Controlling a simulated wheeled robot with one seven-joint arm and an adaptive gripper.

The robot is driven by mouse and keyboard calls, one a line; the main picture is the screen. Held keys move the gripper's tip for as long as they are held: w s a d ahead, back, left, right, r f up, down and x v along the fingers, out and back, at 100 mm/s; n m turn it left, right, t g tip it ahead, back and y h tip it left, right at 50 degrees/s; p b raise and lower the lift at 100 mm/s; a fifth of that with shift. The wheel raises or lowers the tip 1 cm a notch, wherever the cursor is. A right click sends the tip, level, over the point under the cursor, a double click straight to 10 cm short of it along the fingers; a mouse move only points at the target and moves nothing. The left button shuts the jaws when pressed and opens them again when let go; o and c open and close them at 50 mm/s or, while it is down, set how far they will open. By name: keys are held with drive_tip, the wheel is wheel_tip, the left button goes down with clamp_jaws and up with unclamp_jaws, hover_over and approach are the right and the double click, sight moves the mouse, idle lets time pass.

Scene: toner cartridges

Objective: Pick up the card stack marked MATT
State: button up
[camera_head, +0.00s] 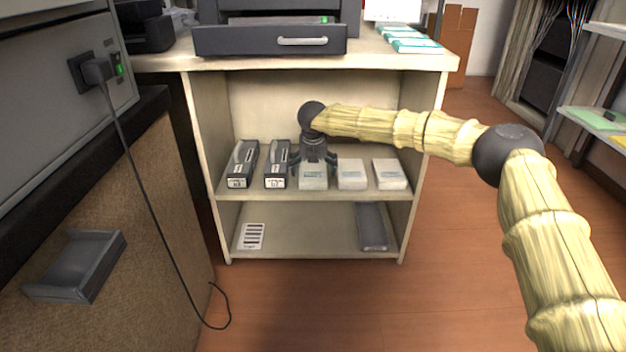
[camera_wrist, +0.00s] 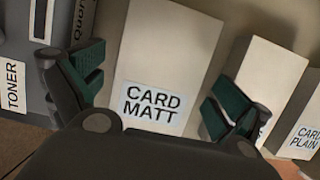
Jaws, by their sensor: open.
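The card stack marked MATT (camera_wrist: 160,62) is a white block with a "CARD MATT" label, seen in the middle of the wrist view. In the head view it is the leftmost white stack (camera_head: 313,182) on the upper shelf. My gripper (camera_head: 314,164) is over it. In the wrist view my gripper (camera_wrist: 155,95) is open, with one green-padded finger on each side of the stack. I cannot tell whether either finger touches it. The stack's lower front is partly hidden by the gripper body in the wrist view.
Another white stack (camera_wrist: 262,75) stands close on the right, and a stack marked CARD PLAIN (camera_wrist: 304,138) is beyond it. Dark toner boxes (camera_head: 277,165) stand on the left of the shelf (camera_head: 230,205). The cabinet top (camera_head: 370,58) lies above.

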drive_tip(key=shift+c, duration=0.4)
drive_tip(key=c, duration=1.2)
drive_tip(key=shift+r, duration=0.1)
